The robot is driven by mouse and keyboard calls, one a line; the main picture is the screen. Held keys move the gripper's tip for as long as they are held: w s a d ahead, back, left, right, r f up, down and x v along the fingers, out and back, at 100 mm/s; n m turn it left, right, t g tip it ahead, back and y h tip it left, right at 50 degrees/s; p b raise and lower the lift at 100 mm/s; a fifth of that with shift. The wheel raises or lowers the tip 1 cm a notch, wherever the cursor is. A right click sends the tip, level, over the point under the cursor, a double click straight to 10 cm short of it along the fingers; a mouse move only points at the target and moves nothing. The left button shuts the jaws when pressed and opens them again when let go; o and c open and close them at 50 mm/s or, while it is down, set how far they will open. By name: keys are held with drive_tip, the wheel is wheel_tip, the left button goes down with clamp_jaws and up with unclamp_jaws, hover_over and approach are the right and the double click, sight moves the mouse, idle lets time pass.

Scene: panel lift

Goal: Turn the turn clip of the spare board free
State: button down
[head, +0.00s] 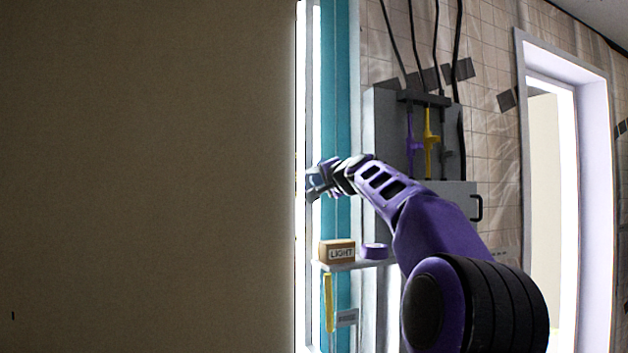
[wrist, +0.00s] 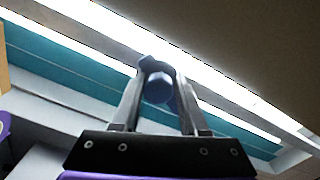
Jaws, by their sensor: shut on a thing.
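A large brown board (head: 150,180) fills the left of the head view. It also shows at the upper right of the wrist view (wrist: 260,50). My gripper (head: 318,182) is at the board's right edge, in front of the bright strip. In the wrist view my gripper's two fingers are shut on a small dark blue-grey piece with a round end (wrist: 158,88), which looks like the turn clip. The fingers hide part of it, and I cannot tell its turn angle. In the head view the clip is hidden behind my gripper.
A teal post (head: 342,110) stands right of the board. A small shelf (head: 350,265) below my gripper holds a box marked LIGHT (head: 337,251) and a purple roll (head: 374,251). A grey cabinet (head: 385,120) with cables and a doorway (head: 560,180) are further right.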

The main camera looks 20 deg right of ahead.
drive_tip(key=shift+s+d+r, duration=0.1)
drive_tip(key=shift+d+r, duration=0.1)
drive_tip(key=shift+d, duration=0.2)
drive_tip(key=c, duration=0.5)
unclamp_jaws()
drive_tip(key=shift+d+f, duration=0.1)
drive_tip(key=shift+d, duration=0.05)
drive_tip(key=shift+f, duration=0.1)
drive_tip(key=shift+s+a, duration=0.1)
drive_tip(key=shift+a, duration=0.1)
drive_tip(key=s+b, duration=0.2)
drive_tip(key=s, duration=0.3)
drive_tip(key=s+b, duration=0.3)
drive_tip(key=s, duration=0.3)
drive_tip(key=s+b, duration=0.2)
drive_tip(key=s, duration=0.4)
drive_tip(key=shift+s+d, duration=0.1)
drive_tip(key=shift+d, duration=0.2)
